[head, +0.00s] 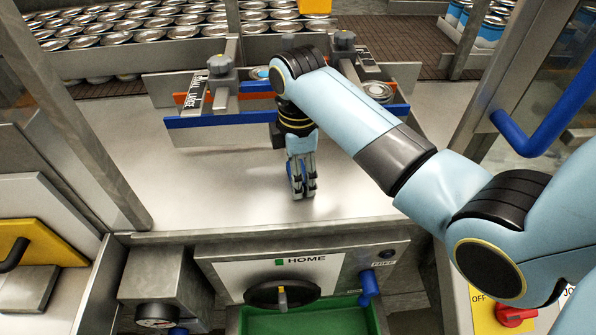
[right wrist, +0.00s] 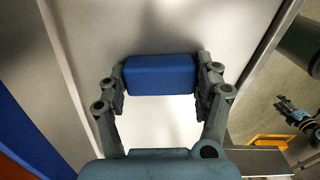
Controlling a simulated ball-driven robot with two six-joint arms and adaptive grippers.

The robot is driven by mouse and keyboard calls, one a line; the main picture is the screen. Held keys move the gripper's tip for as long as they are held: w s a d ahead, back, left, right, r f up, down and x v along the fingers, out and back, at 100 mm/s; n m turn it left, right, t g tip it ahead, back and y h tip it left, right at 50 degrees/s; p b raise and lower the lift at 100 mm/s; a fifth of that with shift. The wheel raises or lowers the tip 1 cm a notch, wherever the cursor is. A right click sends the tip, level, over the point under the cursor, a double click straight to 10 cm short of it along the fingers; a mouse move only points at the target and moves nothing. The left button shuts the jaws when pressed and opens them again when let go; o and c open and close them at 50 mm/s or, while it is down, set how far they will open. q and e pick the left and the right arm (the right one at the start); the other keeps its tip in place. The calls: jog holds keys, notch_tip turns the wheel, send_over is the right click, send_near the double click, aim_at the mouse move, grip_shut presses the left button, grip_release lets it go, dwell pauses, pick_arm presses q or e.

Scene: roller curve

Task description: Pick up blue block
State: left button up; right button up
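The blue block (right wrist: 160,75) lies between the two fingers of my right gripper (right wrist: 160,82) in the right wrist view, with a finger pad against each end. In the head view my right gripper (head: 302,180) points down over the grey metal table near its front edge. I cannot tell whether the block touches the table. A small dark gripper, seemingly my left (right wrist: 294,112), shows far off at the right of the right wrist view; its fingers are too small to judge.
Behind the gripper stands a guide assembly with blue and orange rails (head: 220,120). Several cans (head: 150,37) fill the back left. A control panel marked HOME (head: 300,275) sits below the table's front edge. A blue handle (head: 545,115) is at right. The table left of the gripper is clear.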

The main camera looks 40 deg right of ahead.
jog(key=c, duration=0.5)
